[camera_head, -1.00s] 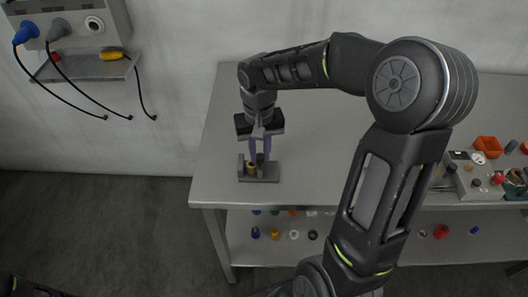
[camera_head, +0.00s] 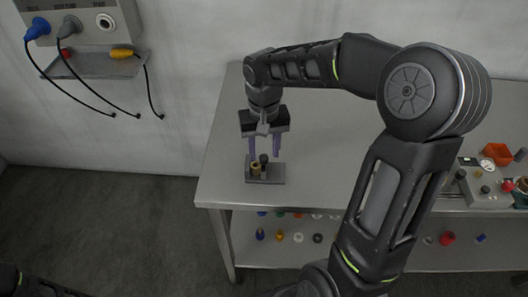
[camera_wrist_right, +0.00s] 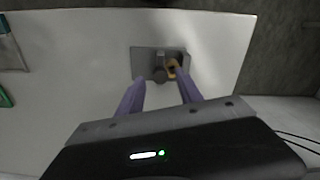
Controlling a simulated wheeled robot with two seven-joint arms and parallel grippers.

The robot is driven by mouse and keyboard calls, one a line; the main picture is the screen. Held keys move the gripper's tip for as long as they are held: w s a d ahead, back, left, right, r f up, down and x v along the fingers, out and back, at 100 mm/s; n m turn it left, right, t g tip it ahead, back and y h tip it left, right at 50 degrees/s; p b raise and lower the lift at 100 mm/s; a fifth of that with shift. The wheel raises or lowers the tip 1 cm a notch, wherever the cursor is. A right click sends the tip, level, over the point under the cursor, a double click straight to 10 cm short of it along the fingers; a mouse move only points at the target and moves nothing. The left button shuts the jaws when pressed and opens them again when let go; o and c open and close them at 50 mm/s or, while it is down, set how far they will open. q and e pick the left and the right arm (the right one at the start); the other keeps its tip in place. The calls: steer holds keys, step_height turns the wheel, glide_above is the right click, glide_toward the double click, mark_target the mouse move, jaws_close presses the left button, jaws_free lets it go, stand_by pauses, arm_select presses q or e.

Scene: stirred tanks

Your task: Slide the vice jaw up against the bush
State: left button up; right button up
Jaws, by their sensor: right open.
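The small grey vice (camera_head: 270,178) sits near the left end of the table; its base plate also shows in the right wrist view (camera_wrist_right: 143,62). The brass-yellow bush (camera_head: 254,169) stands on the vice and also shows in the right wrist view (camera_wrist_right: 172,70). The dark vice jaw (camera_head: 264,160) is close beside the bush; in the right wrist view the jaw (camera_wrist_right: 159,67) is left of it. I cannot tell whether they touch. My right gripper (camera_head: 264,155) is open and empty, its purple fingers pointing down above the vice, one to each side. My left gripper is out of view.
The grey table (camera_head: 310,150) is clear around the vice. A device with knobs (camera_head: 487,190) and an orange bin (camera_head: 496,154) stand at the right. Small coloured parts lie on the lower shelf (camera_head: 340,250). A wall panel with cables (camera_head: 75,25) hangs at the left.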

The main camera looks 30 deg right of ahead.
mark_target(264, 157)
step_height(264, 157, up, 7)
steer(key=shift+f+b, duration=0.2)
steer(key=shift+b, duration=0.1)
stand_by(0.5)
